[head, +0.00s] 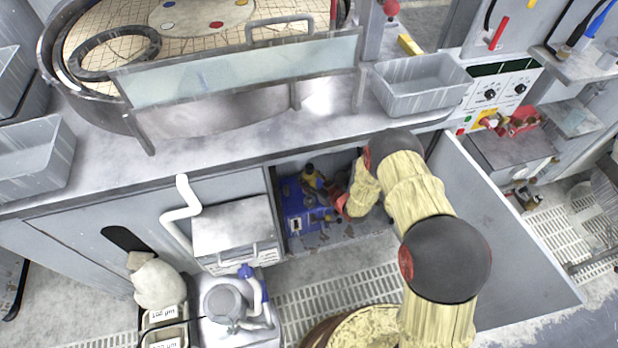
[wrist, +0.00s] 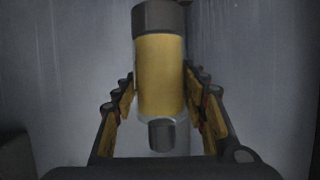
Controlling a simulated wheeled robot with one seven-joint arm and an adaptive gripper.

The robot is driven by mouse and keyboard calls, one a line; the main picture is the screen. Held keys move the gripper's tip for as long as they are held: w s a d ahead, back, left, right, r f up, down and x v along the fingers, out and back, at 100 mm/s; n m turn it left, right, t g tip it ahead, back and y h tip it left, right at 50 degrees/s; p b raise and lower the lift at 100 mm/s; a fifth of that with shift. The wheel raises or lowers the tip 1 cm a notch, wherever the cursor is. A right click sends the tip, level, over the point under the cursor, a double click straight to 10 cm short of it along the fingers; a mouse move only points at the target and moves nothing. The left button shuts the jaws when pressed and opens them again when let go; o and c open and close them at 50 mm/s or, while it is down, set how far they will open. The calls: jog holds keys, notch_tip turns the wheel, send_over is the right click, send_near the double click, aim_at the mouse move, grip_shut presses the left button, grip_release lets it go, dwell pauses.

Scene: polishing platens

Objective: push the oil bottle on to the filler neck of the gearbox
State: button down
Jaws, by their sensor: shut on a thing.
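The oil bottle (wrist: 160,75) is yellow with a dark grey end at the top of the wrist view and a smaller dark piece at the lower end. It stands between the two fingers of my gripper (wrist: 158,88), which is shut on it. In the head view the bottle (head: 312,177) shows small, inside the open cabinet, above the blue gearbox (head: 294,212). My gripper (head: 327,188) reaches it from the right. The filler neck cannot be made out, and I cannot tell whether the bottle touches it.
The cabinet door (head: 505,225) stands open to the right of my arm. A grey box (head: 235,228) and a white pump-like unit (head: 240,315) stand left of the opening. The bench top (head: 225,148) overhangs the cabinet. A grey tray (head: 420,85) sits on the bench.

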jog(key=shift+f+b, duration=2.1)
jog(key=shift+f, duration=0.65)
jog(key=shift+f+b, duration=0.4)
jog(key=shift+f, duration=1.3)
jog(key=c, duration=1)
grip_release()
jog(key=shift+o, duration=0.2)
jog(key=v, duration=1.2)
